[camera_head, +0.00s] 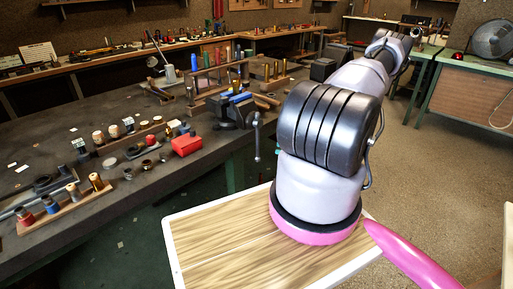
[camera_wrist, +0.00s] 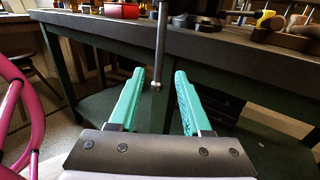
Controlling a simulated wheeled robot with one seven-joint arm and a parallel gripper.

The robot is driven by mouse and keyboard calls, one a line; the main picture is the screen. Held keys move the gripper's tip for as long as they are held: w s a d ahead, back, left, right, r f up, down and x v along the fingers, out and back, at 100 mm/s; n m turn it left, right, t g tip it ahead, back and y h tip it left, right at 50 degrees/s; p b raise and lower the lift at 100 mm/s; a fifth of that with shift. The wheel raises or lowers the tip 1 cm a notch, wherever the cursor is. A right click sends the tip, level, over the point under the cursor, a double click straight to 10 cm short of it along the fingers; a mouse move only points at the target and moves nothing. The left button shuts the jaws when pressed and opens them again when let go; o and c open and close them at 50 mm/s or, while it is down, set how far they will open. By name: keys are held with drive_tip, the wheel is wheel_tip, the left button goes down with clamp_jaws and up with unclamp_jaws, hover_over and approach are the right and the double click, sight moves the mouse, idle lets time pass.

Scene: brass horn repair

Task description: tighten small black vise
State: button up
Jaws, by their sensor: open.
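In the head view a small black vise (camera_head: 233,112) is fixed at the front edge of the long dark workbench. Its thin metal handle bar (camera_head: 257,137) hangs upright off its right side. Whether the rod is at fingertip depth is unclear.
The dark workbench (camera_head: 60,135) carries a red box (camera_head: 186,145), wooden racks and small tools. A green bench leg (camera_wrist: 75,85) stands beyond the fingers in the wrist view. A green-topped bench with a fan (camera_head: 492,38) is at the right. Open floor (camera_head: 425,165) lies right of my arm.

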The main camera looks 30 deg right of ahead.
sight(258, 156)
drive_tip(key=x, duration=1)
drive_tip(key=shift+a, duration=0.15)
clamp_jaws()
idle(1.0)
